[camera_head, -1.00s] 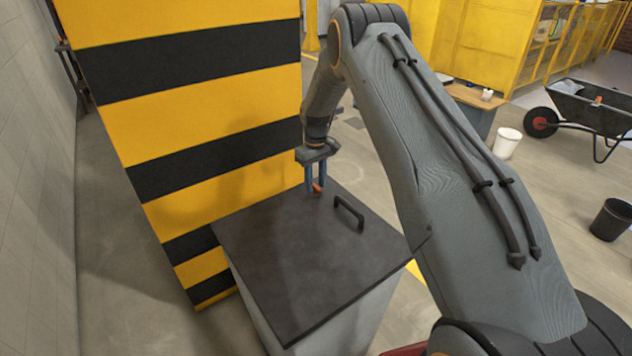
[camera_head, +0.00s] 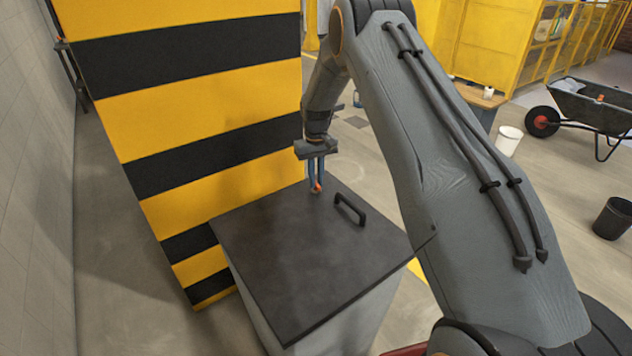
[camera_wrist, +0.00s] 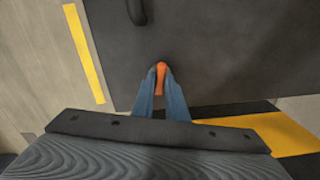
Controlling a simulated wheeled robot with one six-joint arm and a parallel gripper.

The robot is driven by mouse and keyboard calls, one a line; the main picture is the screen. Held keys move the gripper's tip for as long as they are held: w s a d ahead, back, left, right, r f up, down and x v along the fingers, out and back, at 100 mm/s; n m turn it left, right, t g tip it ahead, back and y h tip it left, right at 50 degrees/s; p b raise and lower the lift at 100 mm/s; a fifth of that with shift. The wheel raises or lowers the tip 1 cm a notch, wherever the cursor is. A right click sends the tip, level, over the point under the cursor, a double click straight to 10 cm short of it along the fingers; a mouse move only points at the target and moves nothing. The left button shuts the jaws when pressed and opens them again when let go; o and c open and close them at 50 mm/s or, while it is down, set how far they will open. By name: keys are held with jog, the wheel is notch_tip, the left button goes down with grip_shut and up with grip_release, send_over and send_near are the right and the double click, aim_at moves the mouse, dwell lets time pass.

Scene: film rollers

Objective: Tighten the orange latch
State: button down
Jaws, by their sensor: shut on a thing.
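The orange latch (camera_head: 317,188) sits near the back edge of the dark lid (camera_head: 290,270) of a grey box. My gripper (camera_head: 315,180) points down over it, with its two blue fingers close together. In the wrist view the orange latch (camera_wrist: 161,75) lies between the fingertips of my gripper (camera_wrist: 161,78), and the fingers are shut on it. The latch's lower part is partly hidden by the fingers. A black handle (camera_head: 350,208) stands on the lid to the right of the latch.
A yellow and black striped pillar (camera_head: 200,110) stands close behind and left of the box. A white bucket (camera_head: 508,141), a wheelbarrow (camera_head: 590,112) and a black bin (camera_head: 612,218) stand on the floor at right. The floor between is clear.

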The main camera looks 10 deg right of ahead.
jog(key=m+b, duration=0.2)
jog(key=m, duration=0.1)
jog(key=shift+f+m, duration=0.1)
jog(key=shift+m, duration=0.2)
jog(key=m+b, duration=0.1)
jog(key=m, duration=0.2)
jog(key=shift+m+b, duration=0.3)
jog(key=shift+b, duration=0.1)
jog(key=m+b, duration=0.1)
jog(key=m, duration=0.2)
jog(key=shift+m, duration=0.3)
jog(key=shift+m+b, duration=0.55)
jog(key=shift+m, duration=1.15)
jog(key=c, duration=1.8)
grip_release()
jog(key=shift+o, duration=0.2)
jog(key=shift+r+b, duration=0.75)
jog(key=shift+r, duration=3.3)
